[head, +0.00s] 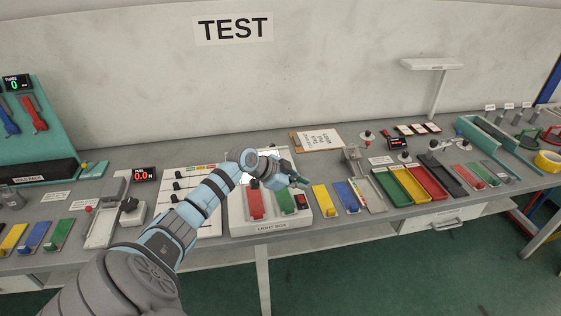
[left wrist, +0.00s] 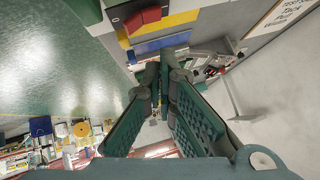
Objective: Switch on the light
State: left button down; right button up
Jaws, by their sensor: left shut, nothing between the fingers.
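The light box (head: 272,226) is a white box on the front part of the bench, labelled LIGHT BOX. A red plate (head: 255,204) and a green plate (head: 285,202) lie on it. A small red switch on a dark base (head: 301,202) is at its right end. The red switch (left wrist: 143,19) also shows at the top of the left wrist view. My left gripper (head: 299,181) is shut and empty above the right part of the light box, apart from the switch as far as I can tell. Its green fingers (left wrist: 164,75) meet in the wrist view. My right gripper is out of view.
A yellow plate (head: 321,200) and a blue plate (head: 346,197) lie right of the box, then coloured trays (head: 411,186). A panel with black sliders (head: 190,190) lies to the left. A clipboard (head: 319,139) lies behind.

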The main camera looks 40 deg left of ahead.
pick_arm(q)
jog(key=w+a+b+v, duration=0.1)
jog(key=v, duration=0.8)
jog(key=shift+s+a+r, duration=0.2)
jog(key=shift+a+r, duration=0.25)
jog(key=shift+r, duration=0.1)
